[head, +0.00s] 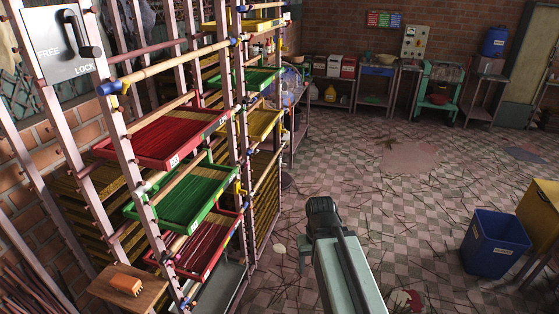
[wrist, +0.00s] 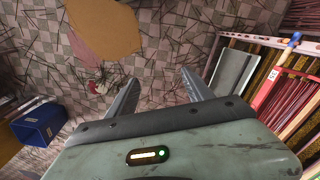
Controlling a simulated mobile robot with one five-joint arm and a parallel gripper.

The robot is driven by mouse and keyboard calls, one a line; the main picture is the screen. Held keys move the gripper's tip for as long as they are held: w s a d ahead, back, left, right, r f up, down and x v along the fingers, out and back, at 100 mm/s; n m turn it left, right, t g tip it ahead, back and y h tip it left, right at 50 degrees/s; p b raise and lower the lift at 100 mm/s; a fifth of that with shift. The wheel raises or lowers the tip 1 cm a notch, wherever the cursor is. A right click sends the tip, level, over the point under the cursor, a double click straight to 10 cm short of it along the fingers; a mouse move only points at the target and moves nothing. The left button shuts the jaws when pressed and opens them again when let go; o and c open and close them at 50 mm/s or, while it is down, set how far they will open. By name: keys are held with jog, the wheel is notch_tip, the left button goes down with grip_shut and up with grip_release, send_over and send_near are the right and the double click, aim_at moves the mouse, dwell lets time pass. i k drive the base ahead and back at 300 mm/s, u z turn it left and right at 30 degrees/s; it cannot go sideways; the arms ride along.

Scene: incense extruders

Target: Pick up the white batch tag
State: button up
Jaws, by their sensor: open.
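A small pale, roundish thing (head: 281,248) lies on the tiled floor by the foot of the rack in the head view. It may be the white batch tag, but it is too small to be sure. A white label (head: 174,161) also shows on the front of the upper red tray (head: 160,141). In the wrist view my gripper (wrist: 160,76) is open, with bare floor between its two grey fingers and nothing held. In the head view my arm hides most of the gripper.
The rack with red, green and yellow trays (head: 190,203) stands at the left, its poles sticking out. A blue bin (head: 495,243) stands at the right and shows in the wrist view (wrist: 40,123). Incense sticks litter the mostly open floor. Benches line the back wall.

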aim_at(281, 163)
jog(key=z, duration=1.3)
jog(key=i, duration=4.05)
jog(key=u, duration=3.7)
